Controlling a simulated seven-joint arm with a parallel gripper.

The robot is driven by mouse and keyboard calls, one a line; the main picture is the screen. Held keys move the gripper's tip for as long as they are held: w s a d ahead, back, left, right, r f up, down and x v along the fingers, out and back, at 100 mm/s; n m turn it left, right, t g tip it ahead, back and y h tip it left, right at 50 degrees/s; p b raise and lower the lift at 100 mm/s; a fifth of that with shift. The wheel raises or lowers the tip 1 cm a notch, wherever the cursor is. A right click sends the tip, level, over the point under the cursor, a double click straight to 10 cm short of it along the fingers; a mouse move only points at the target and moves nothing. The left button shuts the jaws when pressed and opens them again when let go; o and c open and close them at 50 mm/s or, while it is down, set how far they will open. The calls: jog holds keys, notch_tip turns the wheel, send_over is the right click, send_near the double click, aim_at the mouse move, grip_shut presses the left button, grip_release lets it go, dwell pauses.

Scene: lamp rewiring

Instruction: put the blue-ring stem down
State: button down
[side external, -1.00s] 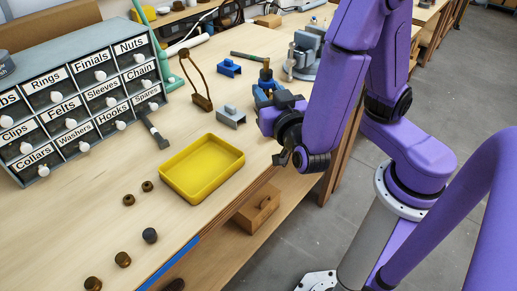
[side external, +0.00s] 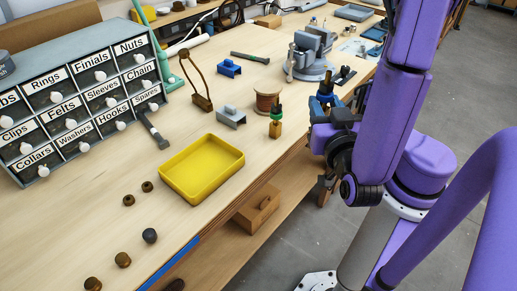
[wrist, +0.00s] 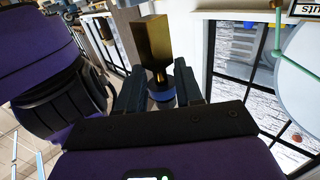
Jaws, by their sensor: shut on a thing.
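My gripper (wrist: 160,88) is shut on the blue-ring stem (wrist: 152,42). In the wrist view its square brass block stands out beyond the fingers, and its narrow neck runs down to the blue ring (wrist: 162,96) between them. In the side view my gripper (side external: 323,105) is at the right edge of the bench, right of the wooden spool. The held stem is small and partly hidden there, so I cannot tell whether it touches the bench.
A grey vise (side external: 311,55) is behind. A grey bracket (side external: 231,117) and yellow tray (side external: 203,166) are left.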

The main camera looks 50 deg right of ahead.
jog(key=w+a+f, duration=0.1)
jog(key=w+f, duration=0.2)
jog(key=w, duration=0.1)
jog(key=w+a+f, duration=0.1)
jog(key=w+f, duration=0.2)
jog(key=w, duration=0.1)
jog(key=w+a+f, duration=0.1)
jog(key=w+f, duration=0.1)
jog(key=w, duration=0.2)
jog(key=shift+w+a+f, duration=0.3)
jog(key=shift+a+f, duration=0.05)
jog(key=shift+f, duration=0.05)
jog(key=shift+w+f, duration=0.2)
jog(key=shift+f, duration=0.1)
jog(key=shift+w+a+f, duration=0.1)
jog(key=shift+w+f, duration=0.05)
jog(key=shift+f, duration=0.35)
jog(key=shift+w+a+f, duration=0.1)
jog(key=shift+f, duration=0.4)
jog(key=shift+d+f, duration=0.1)
jog(key=shift+f, duration=0.5)
jog(key=shift+f, duration=0.15)
jog(key=c, duration=0.7)
grip_release()
jog(key=shift+c, duration=0.2)
